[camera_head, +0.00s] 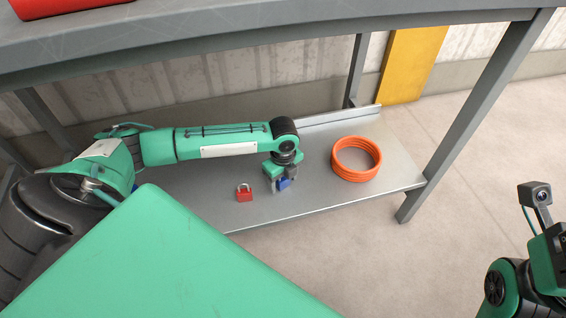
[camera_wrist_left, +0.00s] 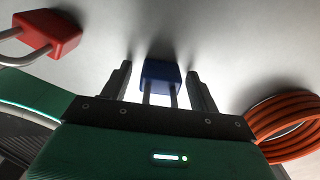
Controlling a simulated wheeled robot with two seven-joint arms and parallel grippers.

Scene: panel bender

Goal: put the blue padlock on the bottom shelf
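The blue padlock (camera_head: 283,184) is at the bottom shelf (camera_head: 310,203), under my left gripper (camera_head: 281,185). In the left wrist view, the blue padlock (camera_wrist_left: 158,74) is between the two fingers of my left gripper (camera_wrist_left: 160,85), its shackle towards the palm. A gap shows on each side of the padlock, so the fingers are open around it. Its body seems to rest on the shelf surface. Part of my right arm shows at the right edge of the head view; its fingers are out of view.
A red padlock (camera_head: 244,193) lies on the shelf left of the gripper. An orange coil (camera_head: 356,159) lies to the right. The tabletop (camera_head: 300,22) overhangs the shelf, and a table leg (camera_head: 470,115) stands at the right.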

